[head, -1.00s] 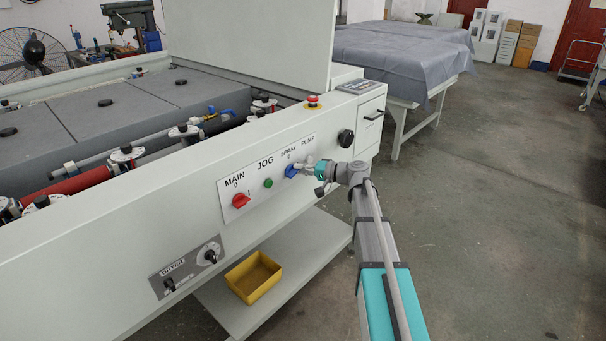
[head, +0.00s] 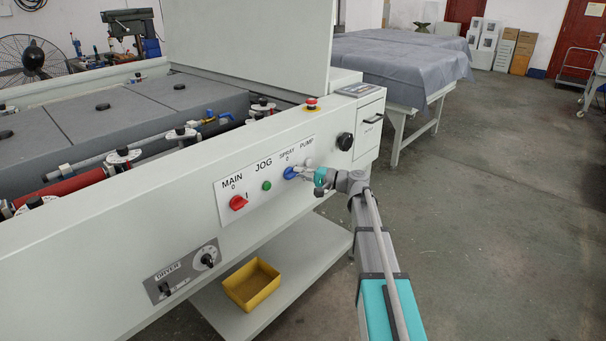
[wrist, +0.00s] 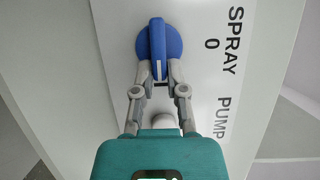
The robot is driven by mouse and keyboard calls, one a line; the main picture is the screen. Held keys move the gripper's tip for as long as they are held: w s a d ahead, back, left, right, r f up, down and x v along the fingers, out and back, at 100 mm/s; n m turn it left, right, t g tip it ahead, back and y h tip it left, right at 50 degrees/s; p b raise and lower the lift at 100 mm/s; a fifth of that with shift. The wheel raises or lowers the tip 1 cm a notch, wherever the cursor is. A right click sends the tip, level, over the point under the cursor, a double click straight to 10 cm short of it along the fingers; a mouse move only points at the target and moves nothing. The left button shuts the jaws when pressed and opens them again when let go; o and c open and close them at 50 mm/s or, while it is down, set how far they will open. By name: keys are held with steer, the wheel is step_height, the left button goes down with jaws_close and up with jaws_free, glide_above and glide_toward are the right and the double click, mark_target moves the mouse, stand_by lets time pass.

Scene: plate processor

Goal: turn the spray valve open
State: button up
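The spray valve is a blue knob (head: 290,173) under the label SPRAY and a 0 on the machine's white side panel. In the wrist view the blue knob (wrist: 159,40) has a raised bar with a pale mark at its lower end. The bar lies crosswise to the direction of the 0 mark. My gripper (wrist: 162,70) has its fingertips close on both sides of the lower end of the bar and appears shut on it. In the head view my gripper (head: 302,175) reaches the knob from the right. The fingers hide part of the knob's base.
A red MAIN knob (head: 238,202) and green JOG button (head: 267,185) are to the left. A black knob (head: 345,141) and red emergency button (head: 311,103) are nearby. A yellow bin (head: 251,285) stands on the shelf below.

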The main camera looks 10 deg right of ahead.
steer(key=o, duration=0.5)
steer(key=shift+w+a, duration=0.25)
steer(key=shift+w, duration=0.05)
steer(key=shift+c, duration=0.2)
steer(key=shift+s+d, duration=0.15)
steer(key=shift+s, duration=0.05)
steer(key=v, duration=1.1)
steer(key=shift+s+d, duration=0.25)
steer(key=shift+d, duration=0.1)
steer(key=shift+f, duration=0.1)
